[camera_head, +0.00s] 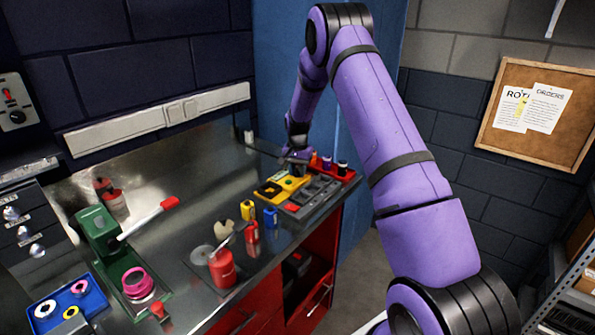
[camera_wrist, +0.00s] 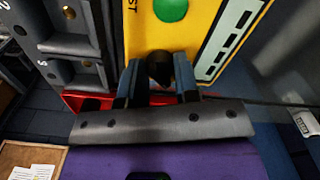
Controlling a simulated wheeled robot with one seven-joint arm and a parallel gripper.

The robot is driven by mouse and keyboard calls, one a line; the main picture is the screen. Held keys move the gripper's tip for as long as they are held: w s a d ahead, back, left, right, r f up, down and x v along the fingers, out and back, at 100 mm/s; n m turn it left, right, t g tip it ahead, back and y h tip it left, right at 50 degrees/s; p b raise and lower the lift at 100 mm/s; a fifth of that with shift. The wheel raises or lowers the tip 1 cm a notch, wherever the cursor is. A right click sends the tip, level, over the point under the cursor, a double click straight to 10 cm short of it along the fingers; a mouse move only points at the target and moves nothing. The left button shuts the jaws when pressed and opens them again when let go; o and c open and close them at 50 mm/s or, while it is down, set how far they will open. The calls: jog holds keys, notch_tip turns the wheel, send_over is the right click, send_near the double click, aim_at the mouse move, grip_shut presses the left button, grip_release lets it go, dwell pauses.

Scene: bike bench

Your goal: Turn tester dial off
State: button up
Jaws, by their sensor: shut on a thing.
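The tester is a yellow box (camera_head: 272,190) on the bench at the back right, beside a grey tray. In the wrist view its yellow face (camera_wrist: 200,25) fills the upper middle, with a green round button (camera_wrist: 171,9) and a pale strip with dark slots. The dark dial (camera_wrist: 160,68) stands on that face between my fingers. My gripper (camera_wrist: 160,82) is shut on the dial. In the head view my gripper (camera_head: 297,163) reaches down to the tester from above and hides the dial. The dial's setting cannot be read.
A grey compartment tray (camera_head: 318,192) lies right of the tester. A red rack (camera_head: 345,176) with dark-topped pieces stands behind it. Small yellow, blue and red bottles, a red can (camera_head: 222,268), a green press (camera_head: 98,225) and a blue tray (camera_head: 95,298) stand nearer on the bench.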

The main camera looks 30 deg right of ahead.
aim_at(297, 170)
jog(key=n, duration=0.4)
jog(key=shift+n, duration=2.3)
jog(key=o, duration=0.9)
jog(key=shift+o, duration=0.2)
notch_tip(297, 170, up, 11)
